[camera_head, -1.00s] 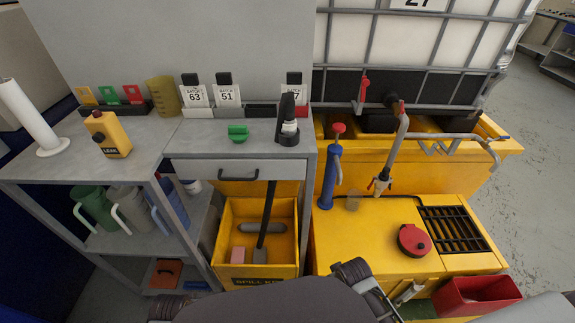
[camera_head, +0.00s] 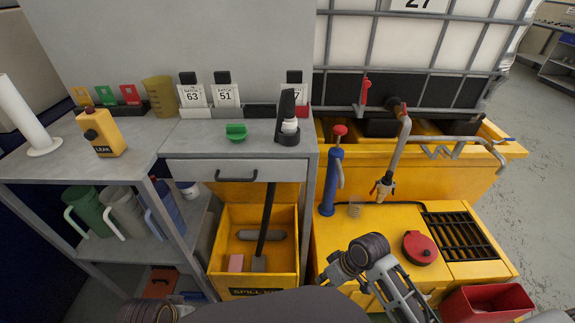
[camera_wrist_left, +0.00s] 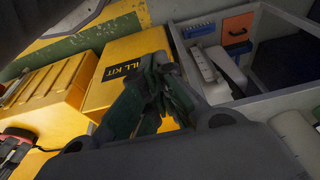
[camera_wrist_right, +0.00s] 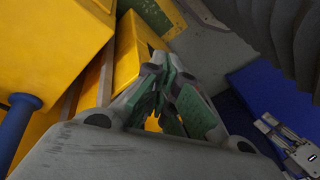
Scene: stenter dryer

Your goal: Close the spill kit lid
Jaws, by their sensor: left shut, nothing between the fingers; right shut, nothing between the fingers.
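The spill kit (camera_head: 297,268) is a yellow open-topped box under the drawer. A yellow panel behind its opening, which looks like the raised lid (camera_head: 230,193), stands up under the drawer. Inside are a long black-handled tool, a pink block and a grey roll. My right gripper (camera_wrist_right: 175,95) is shut and empty; in the head view its arm is right of the box, over the yellow bund, fingertips unclear. My left gripper (camera_wrist_left: 155,85) is shut and empty, in front of the box's labelled front (camera_wrist_left: 128,68) in the left wrist view; contact is unclear.
The grey bench and drawer (camera_head: 237,172) overhang the box. A blue pump (camera_head: 328,185) and red cap (camera_head: 420,247) are on the yellow bund (camera_head: 335,233) at right. A red bin (camera_head: 487,303) stands at lower right. Shelves with jugs (camera_head: 90,208) are left.

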